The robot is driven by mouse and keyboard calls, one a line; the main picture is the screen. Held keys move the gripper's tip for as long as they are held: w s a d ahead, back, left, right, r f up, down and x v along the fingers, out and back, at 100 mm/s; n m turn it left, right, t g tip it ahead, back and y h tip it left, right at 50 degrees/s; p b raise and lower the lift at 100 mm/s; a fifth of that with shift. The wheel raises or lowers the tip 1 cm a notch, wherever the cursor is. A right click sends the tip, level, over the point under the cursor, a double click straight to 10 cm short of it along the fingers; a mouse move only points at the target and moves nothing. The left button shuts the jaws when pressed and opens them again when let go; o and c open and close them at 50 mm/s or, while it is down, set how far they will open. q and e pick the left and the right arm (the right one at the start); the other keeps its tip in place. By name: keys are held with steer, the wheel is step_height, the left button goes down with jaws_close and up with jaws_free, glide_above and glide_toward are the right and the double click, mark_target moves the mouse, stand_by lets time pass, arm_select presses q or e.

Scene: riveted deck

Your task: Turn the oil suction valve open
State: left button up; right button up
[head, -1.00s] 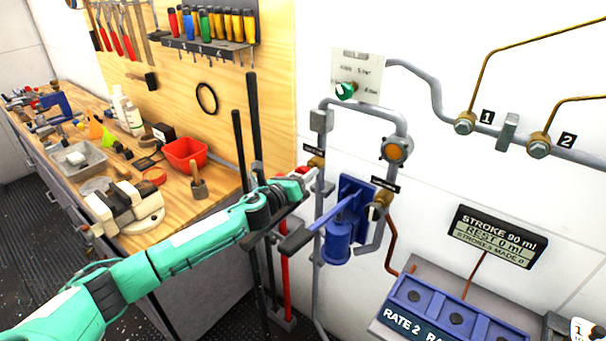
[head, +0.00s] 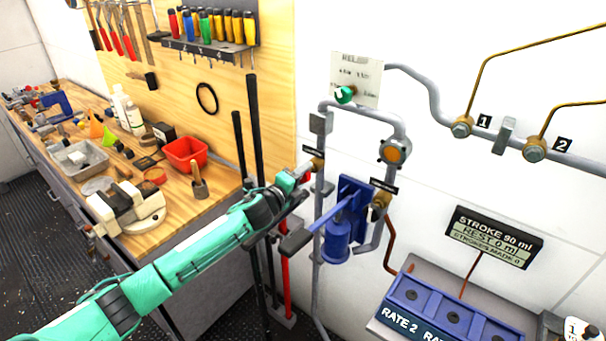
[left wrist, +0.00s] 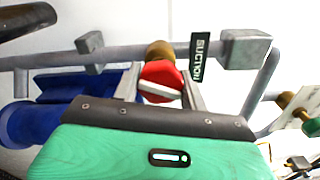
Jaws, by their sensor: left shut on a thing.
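The suction valve has a round red knob (left wrist: 158,72) with a white bar, in front of a brass body. A dark label reading SUCTION (left wrist: 199,58) is beside it. In the left wrist view the white bar lies nearly along the grey pipe, slightly tilted. My left gripper (left wrist: 163,88) is shut on the knob, one finger on each side. In the head view my left gripper (head: 301,173) reaches the brass valve body (head: 318,163) on the left pipe; the knob is mostly hidden there. My right gripper is not in view.
The blue hand pump (head: 338,240) with its dark-ended lever (head: 296,241) is just below and right of my gripper. A green knob (head: 345,95) sits on a plate above. Dark upright bars (head: 254,120) stand close left. The workbench (head: 225,181) is at left.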

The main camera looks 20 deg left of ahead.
arm_select(q)
steer(key=n, duration=0.3)
steer(key=shift+p, duration=0.3)
steer(key=shift+n, duration=1)
steer(key=o, duration=1)
